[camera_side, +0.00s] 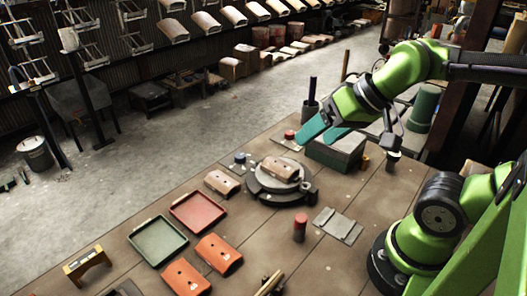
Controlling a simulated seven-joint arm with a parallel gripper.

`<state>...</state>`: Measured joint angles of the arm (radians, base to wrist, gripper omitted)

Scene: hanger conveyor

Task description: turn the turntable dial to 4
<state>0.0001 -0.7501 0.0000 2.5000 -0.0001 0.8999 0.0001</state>
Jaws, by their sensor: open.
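The turntable (265,187) is a round grey disc on a dark base near the middle of the wooden table. A tan curved tile (281,169) lies on top of it. Dark blocks stick out at its right rim, and no dial number can be read at this size. My gripper (318,134) has teal fingers that are apart and empty. It is above and to the right of the turntable, near a grey-topped green block, and touches neither the turntable nor the tile.
Tan (222,183) and orange tiles (218,254) lie left of and below the turntable. A red tray (197,211) and a green tray (157,241) lie at left. A red cylinder (300,227) and a grey plate (338,225) are in front. The grey-topped block (338,150) stands behind.

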